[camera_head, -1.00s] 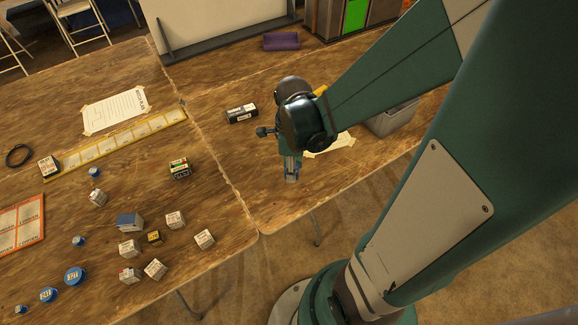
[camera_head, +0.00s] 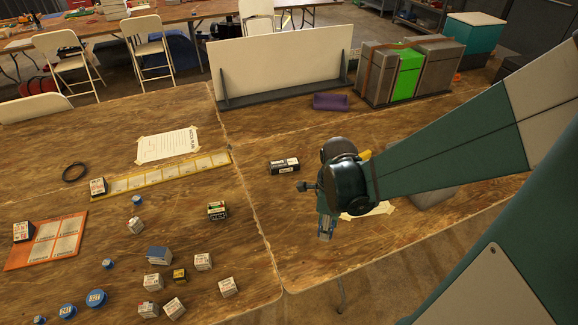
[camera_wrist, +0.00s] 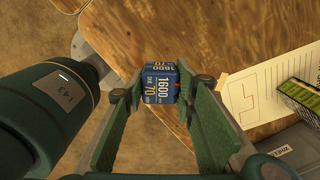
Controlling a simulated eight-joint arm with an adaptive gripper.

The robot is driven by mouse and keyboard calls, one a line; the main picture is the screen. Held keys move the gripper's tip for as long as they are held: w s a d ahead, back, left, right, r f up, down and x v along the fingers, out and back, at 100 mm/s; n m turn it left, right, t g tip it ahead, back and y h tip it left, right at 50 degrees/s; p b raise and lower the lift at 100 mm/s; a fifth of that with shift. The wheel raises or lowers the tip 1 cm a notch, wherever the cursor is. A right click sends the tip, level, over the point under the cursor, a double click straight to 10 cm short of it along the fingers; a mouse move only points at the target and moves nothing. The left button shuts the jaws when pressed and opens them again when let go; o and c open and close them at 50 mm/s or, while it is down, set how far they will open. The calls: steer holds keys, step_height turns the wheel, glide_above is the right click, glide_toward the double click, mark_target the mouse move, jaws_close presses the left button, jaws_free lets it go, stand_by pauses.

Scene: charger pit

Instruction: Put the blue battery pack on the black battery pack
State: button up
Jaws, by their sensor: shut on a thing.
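My gripper (camera_wrist: 160,95) is shut on the blue battery pack (camera_wrist: 160,80), which has white and yellow print and sits between the fingertips. In the head view my gripper (camera_head: 325,230) points down over the right table, near its front edge; the pack shows only as a small bluish patch there. A black pack with a white label (camera_head: 285,166) lies on the table behind and left of my gripper. A dark box with a green and gold top (camera_head: 217,210) stands on the left table. I cannot tell for sure which is the black battery pack.
Several small white boxes (camera_head: 203,261) and blue round caps (camera_head: 96,298) stand on the left table. A yellow strip (camera_head: 160,175) and a paper sheet (camera_head: 168,145) lie behind them. A purple case (camera_head: 330,102) lies farther back. Bare wood surrounds the labelled black pack.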

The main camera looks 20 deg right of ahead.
steer(key=w+d+r+n+p, duration=0.1)
steer(key=w+r+n+p, duration=0.1)
steer(key=w, duration=0.8)
steer(key=w+d+r+n+p, duration=0.1)
steer(key=w+r+n+p, duration=0.1)
steer(key=w, duration=0.9)
steer(key=n+p, duration=0.3)
steer(key=n, duration=0.1)
glide_above(284, 163)
steer(key=shift+w+d, duration=0.1)
steer(key=shift+d, duration=0.05)
steer(key=shift+f, duration=3.1)
steer(key=shift+f+b, duration=0.35)
steer(key=shift+f, duration=1.55)
steer(key=shift+f, duration=0.2)
